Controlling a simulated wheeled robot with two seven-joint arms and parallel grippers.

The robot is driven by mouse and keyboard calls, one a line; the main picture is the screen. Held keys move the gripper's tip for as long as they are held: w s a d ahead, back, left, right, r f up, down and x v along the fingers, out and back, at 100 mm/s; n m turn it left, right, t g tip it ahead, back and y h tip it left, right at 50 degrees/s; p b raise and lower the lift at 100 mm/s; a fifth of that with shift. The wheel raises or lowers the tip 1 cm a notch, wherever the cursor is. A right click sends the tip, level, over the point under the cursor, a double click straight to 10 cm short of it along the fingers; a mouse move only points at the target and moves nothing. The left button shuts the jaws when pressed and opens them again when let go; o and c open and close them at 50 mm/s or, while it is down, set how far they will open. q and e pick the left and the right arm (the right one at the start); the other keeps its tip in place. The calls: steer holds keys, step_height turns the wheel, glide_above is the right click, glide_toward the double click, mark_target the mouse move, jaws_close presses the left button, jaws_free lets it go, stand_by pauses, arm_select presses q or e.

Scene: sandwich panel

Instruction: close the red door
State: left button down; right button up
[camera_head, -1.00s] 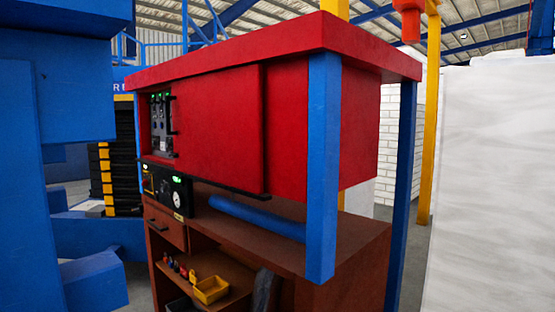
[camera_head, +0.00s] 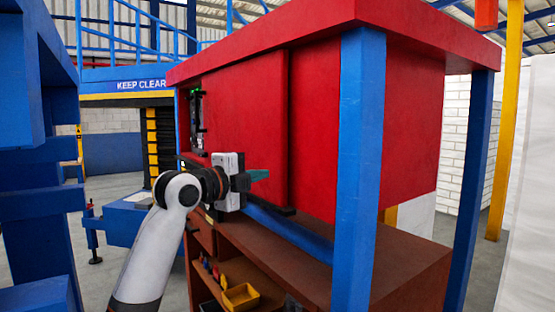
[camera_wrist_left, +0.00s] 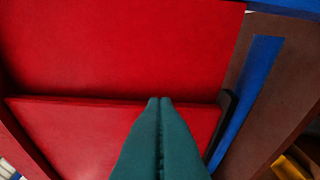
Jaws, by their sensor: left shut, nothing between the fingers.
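The red door (camera_head: 245,115) is a flat sliding panel on the front of the red cabinet. Left of it, a narrow strip of the cabinet's inside with switches (camera_head: 196,105) shows. My left gripper (camera_head: 259,175) is in front of the door's lower part, its green fingers together and empty. In the left wrist view the fingertips (camera_wrist_left: 160,101) are at the raised edge between the door (camera_wrist_left: 90,130) and the red panel beyond it (camera_wrist_left: 120,45). I cannot tell whether they touch. My right gripper is out of view.
A blue corner post (camera_head: 360,160) stands right of the door. A yellow bin (camera_head: 240,297) is on the lower shelf. Blue structures stand at the left.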

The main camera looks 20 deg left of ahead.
arm_select(q)
steer(key=shift+m, duration=0.4)
steer(key=w+d+p, duration=0.1)
steer(key=w+p, duration=0.1)
steer(key=w, duration=0.1)
steer(key=w+d+r+p, duration=0.1)
steer(key=w+d, duration=0.1)
steer(key=w, duration=0.1)
steer(key=w+d+r+p, duration=0.1)
steer(key=w+d+p, duration=0.1)
steer(key=shift+w+r+p, duration=0.15)
steer(key=shift+w+p, duration=0.2)
steer(key=shift+w, duration=0.05)
steer(key=w+a+p, duration=0.1)
steer(key=w+a, duration=0.1)
steer(key=a, duration=0.1)
steer(key=shift+p, duration=0.4)
steer(key=shift+a+f, duration=0.25)
steer(key=shift+a, duration=0.15)
steer(key=shift+w, duration=0.1)
steer(key=shift+d, duration=0.15)
